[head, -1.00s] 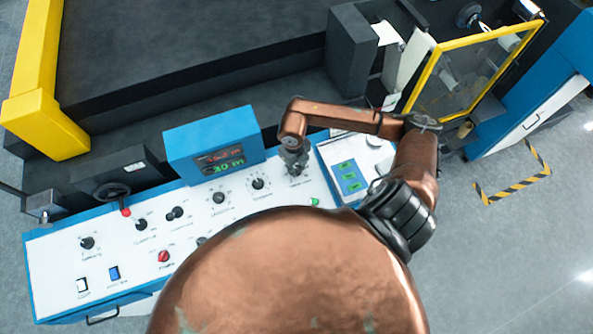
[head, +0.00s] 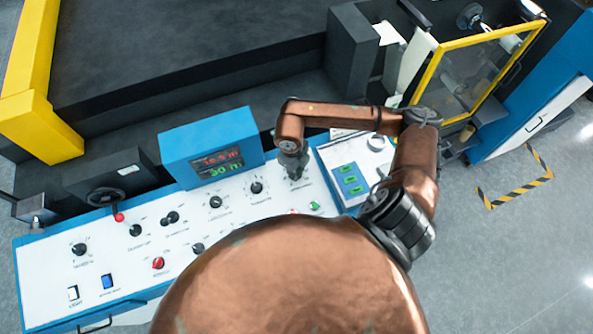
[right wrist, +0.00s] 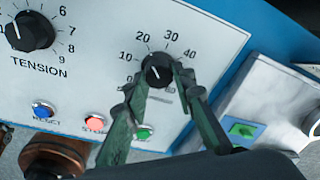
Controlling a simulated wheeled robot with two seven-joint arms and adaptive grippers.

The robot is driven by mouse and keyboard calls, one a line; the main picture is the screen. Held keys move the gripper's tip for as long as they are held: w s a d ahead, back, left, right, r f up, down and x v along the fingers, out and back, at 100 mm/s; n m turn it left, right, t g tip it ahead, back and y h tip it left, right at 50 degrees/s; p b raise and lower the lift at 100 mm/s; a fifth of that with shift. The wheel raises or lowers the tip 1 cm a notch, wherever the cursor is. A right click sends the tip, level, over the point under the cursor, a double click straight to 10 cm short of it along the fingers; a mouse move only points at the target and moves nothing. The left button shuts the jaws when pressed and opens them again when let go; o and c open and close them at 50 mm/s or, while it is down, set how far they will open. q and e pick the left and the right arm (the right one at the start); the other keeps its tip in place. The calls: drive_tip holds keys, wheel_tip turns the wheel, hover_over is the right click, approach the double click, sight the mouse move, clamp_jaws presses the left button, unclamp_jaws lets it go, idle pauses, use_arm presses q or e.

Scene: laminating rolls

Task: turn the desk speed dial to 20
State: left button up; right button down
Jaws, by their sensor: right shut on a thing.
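The desk speed dial (right wrist: 157,66) is a round black knob on the white panel, with a printed scale from 0 to 60 around it. My right gripper (right wrist: 162,84) has one finger on each side of the knob and is shut on it. A pale mark shows on the knob, but I cannot read its exact setting. In the head view my right gripper (head: 292,166) reaches down to the panel and hides the dial. My left gripper is not in view.
The tension dial (right wrist: 30,32) is left of the speed dial. Blue (right wrist: 43,110), red (right wrist: 95,122) and green (right wrist: 143,131) buttons lie below. A blue display box (head: 210,147) stands behind the panel. A yellow-framed guard (head: 470,70) is at the right.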

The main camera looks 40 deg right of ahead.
drive_tip(key=c, duration=1.6)
unclamp_jaws()
drive_tip(key=shift+w+r, duration=0.1)
drive_tip(key=shift+r, duration=0.05)
drive_tip(key=r, duration=0.4)
drive_tip(key=a+r, duration=0.1)
drive_tip(key=r, duration=0.6)
drive_tip(key=shift+a+r, duration=0.15)
drive_tip(key=shift+r, duration=0.2)
